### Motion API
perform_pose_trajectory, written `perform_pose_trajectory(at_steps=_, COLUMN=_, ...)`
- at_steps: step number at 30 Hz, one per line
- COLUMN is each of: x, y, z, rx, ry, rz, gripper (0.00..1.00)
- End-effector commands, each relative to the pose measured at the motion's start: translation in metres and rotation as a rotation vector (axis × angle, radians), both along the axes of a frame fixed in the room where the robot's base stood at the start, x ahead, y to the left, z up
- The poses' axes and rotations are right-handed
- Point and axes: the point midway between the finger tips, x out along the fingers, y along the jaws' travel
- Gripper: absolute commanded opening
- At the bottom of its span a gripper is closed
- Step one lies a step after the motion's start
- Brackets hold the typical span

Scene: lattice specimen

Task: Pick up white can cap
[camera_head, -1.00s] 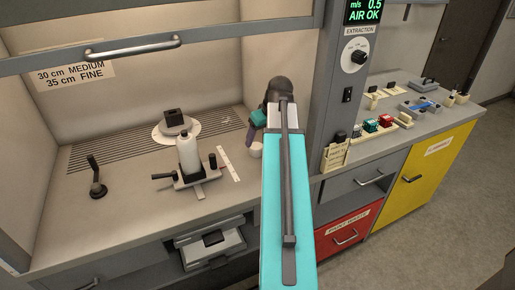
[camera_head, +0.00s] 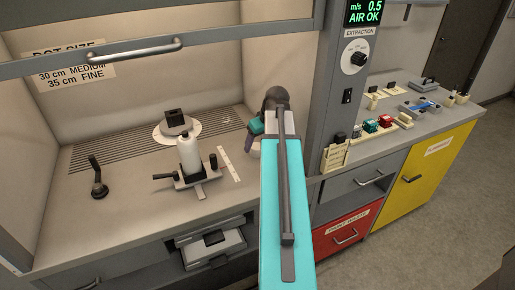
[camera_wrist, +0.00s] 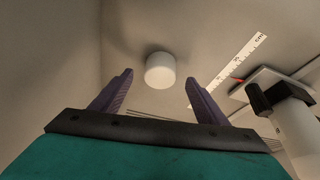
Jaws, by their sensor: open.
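The white can cap (camera_wrist: 160,70) is a short white cylinder standing on the grey booth floor in the wrist view. My gripper (camera_wrist: 160,92) is open and empty. Its two purple fingers point toward the cap, one on each side in the picture, with the cap just beyond the fingertips and apart from them. In the head view my teal arm covers most of the cap, and only a pale sliver (camera_head: 255,152) shows beside the arm. My gripper (camera_head: 249,142) is partly hidden there too.
A white spray can (camera_head: 189,157) stands in a clamp fixture left of the arm; it also shows at the wrist view's right (camera_wrist: 297,130). A ruler strip (camera_head: 229,164) lies between. A turntable (camera_head: 176,131) stands behind. The booth's right post (camera_head: 338,110) is close to the arm.

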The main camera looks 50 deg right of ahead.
Motion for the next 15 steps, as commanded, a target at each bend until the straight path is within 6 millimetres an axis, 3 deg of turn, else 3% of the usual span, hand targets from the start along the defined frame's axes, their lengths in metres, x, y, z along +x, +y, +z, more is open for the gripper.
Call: perform_pose_trajectory(at_steps=15, x=0.012, y=-0.003, z=-0.03, rx=-0.001, ry=0.0, rz=-0.001, gripper=0.68)
